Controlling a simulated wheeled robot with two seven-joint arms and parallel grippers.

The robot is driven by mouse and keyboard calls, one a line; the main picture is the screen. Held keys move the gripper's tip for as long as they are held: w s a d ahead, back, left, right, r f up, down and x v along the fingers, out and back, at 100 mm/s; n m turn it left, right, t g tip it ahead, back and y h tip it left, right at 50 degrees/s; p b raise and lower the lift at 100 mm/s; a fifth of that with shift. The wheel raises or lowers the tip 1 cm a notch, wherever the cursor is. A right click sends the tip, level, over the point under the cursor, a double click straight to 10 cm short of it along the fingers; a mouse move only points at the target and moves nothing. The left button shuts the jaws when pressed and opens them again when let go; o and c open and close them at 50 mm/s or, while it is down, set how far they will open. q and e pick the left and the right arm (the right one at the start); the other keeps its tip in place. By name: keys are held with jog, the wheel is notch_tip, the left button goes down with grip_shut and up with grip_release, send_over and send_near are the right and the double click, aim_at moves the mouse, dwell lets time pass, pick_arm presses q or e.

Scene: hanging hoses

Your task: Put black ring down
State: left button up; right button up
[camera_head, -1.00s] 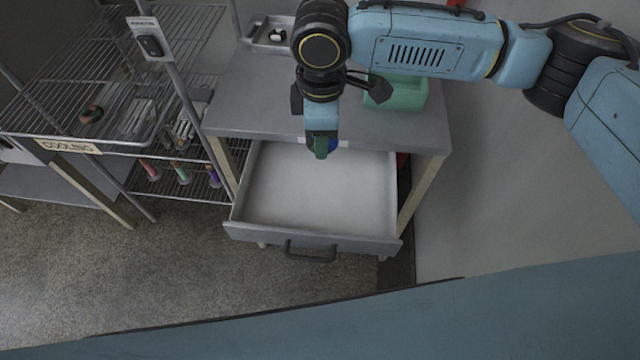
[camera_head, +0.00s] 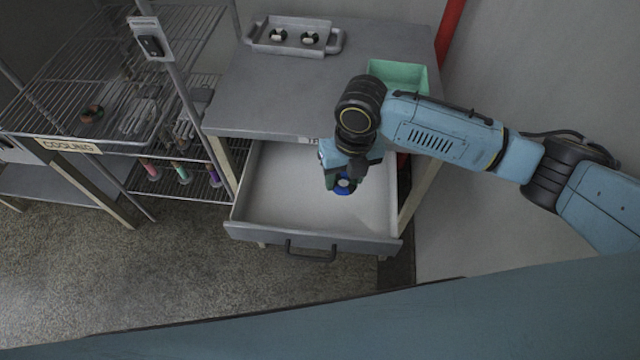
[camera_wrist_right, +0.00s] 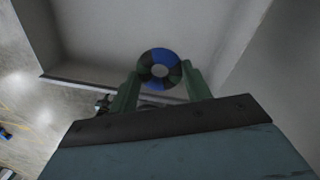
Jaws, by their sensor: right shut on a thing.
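My right gripper (camera_head: 337,181) is over the open drawer (camera_head: 275,205), near its right half. Its green fingers, clear in the right wrist view (camera_wrist_right: 160,88), are shut on a ring (camera_head: 343,190) with black and blue parts. The ring (camera_wrist_right: 160,55) shows its round face and centre hole between the fingertips. It appears to be above the drawer floor; the exact gap is hard to tell. The drawer's pale floor looks empty where it shows. My left gripper is out of view.
A tray with two round pieces (camera_head: 296,50) and a green bin (camera_head: 398,75) stand on the tabletop (camera_head: 260,100) above the drawer.

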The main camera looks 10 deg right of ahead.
aim_at(342, 210)
jog(key=shift+n, duration=0.7)
jog(key=f, duration=0.3)
jog(key=f+b, duration=0.1)
jog(key=f, duration=0.6)
jog(key=shift+s+d+f, duration=0.1)
jog(key=shift+d+f, duration=0.15)
jog(key=shift+f, duration=0.15)
jog(key=shift+f+b, duration=0.15)
jog(key=shift+b, duration=0.15)
jog(key=o, duration=1)
jog(key=shift+c, duration=0.2)
jog(key=shift+r, duration=0.45)
jog(key=r, duration=0.3)
jog(key=r+p, duration=0.1)
jog(key=r, duration=0.3)
jog(key=r+p, duration=0.1)
jog(key=r, duration=0.3)
jog(key=shift+d+r, duration=0.2)
jog(key=shift+d, duration=0.15)
